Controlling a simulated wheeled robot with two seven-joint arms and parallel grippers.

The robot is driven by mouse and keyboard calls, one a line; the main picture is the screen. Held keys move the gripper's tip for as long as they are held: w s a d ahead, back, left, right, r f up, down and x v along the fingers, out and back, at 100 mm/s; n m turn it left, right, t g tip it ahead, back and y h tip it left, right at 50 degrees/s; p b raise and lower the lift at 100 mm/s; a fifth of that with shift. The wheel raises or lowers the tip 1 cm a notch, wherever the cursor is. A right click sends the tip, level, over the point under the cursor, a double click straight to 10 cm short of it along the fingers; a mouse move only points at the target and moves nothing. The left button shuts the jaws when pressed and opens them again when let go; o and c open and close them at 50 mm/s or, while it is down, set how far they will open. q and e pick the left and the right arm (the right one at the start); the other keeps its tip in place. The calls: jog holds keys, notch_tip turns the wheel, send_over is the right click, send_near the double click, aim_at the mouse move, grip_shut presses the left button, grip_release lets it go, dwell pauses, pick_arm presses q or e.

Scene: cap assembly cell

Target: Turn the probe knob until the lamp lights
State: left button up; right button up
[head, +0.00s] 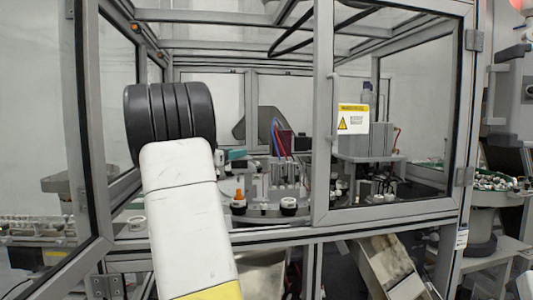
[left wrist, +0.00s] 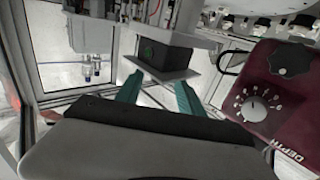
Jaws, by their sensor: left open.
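A dark red box (left wrist: 235,75) fills the right of the left wrist view. On its face are a pale round dial knob (left wrist: 253,109) ringed by white numbers and a black lobed knob (left wrist: 292,59). I cannot tell for sure which is the probe knob. My left gripper (left wrist: 158,78) has teal fingers, spread and empty, left of the box and apart from both knobs. In the head view my white arm hides most of this gripper; a bit of teal (head: 237,155) shows beside it. I cannot make out a lit lamp. My right gripper is not in view.
A grey metal frame (head: 324,110) with clear panels encloses the cell. A round table with fixtures (head: 265,210) stands inside. A black block on a plate (left wrist: 165,55) is just beyond my fingertips. A warning sign (head: 353,118) hangs on the right panel.

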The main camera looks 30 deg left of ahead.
pick_arm(q)
jog(key=shift+w+d, duration=0.15)
jog(key=shift+w, duration=1.2)
grip_shut()
jog(key=shift+d+y, duration=0.1)
jog(key=shift+y, duration=0.2)
jog(key=n+y, duration=0.3)
jog(key=shift+y, duration=0.4)
jog(key=shift+n+g+y, duration=0.9)
jog(key=shift+n+y, duration=0.8)
jog(key=shift+y, duration=1.2)
jog(key=shift+n+g+y, duration=0.6)
jog(key=shift+n+y, duration=0.2)
